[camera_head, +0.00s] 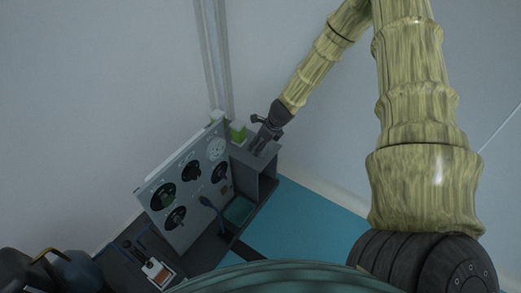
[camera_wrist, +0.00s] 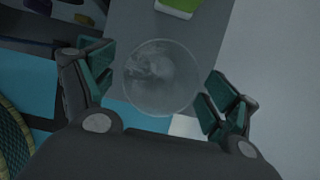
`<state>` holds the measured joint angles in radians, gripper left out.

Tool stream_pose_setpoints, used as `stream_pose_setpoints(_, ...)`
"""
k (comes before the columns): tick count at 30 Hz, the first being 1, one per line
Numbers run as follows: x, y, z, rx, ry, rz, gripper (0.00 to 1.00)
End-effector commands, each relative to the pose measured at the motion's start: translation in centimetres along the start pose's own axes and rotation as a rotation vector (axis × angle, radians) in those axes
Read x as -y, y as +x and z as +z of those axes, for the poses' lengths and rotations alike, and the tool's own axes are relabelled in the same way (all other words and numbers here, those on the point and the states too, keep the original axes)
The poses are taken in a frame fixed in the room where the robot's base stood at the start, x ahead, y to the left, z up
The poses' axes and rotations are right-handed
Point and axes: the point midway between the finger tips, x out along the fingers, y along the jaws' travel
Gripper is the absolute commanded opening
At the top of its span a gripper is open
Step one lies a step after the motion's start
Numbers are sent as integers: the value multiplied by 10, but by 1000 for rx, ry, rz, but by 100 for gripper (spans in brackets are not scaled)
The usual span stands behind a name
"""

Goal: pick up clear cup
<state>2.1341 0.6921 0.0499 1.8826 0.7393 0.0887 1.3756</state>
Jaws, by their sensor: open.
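The clear cup (camera_wrist: 161,78) shows in the wrist view as a round, see-through shape. It lies between the two fingers of my gripper (camera_wrist: 160,95), which are spread wide, with a gap on each side of it. I cannot tell how far the fingertips are above or beside it. In the head view, my gripper (camera_head: 267,127) is small and sits at the dark grey box-shaped stand (camera_head: 256,170). I cannot make out the cup there.
A green and white object (camera_wrist: 178,6) is just beyond the cup; a green block (camera_head: 238,131) stands by the stand in the head view. A panel with several dials (camera_head: 184,183) is left of the stand. A wall is close behind. Blue floor (camera_head: 315,215) is clear.

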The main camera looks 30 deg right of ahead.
Motion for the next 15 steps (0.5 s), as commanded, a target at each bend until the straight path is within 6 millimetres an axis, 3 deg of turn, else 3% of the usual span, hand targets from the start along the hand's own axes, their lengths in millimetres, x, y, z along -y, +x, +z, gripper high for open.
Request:
stream_pose_setpoints(4,0,-1,1,0,-1,0,87)
stream_pose_setpoints(12,0,-1,0,0,0,0,40)
stream_pose_setpoints(15,0,-1,0,0,0,0,37)
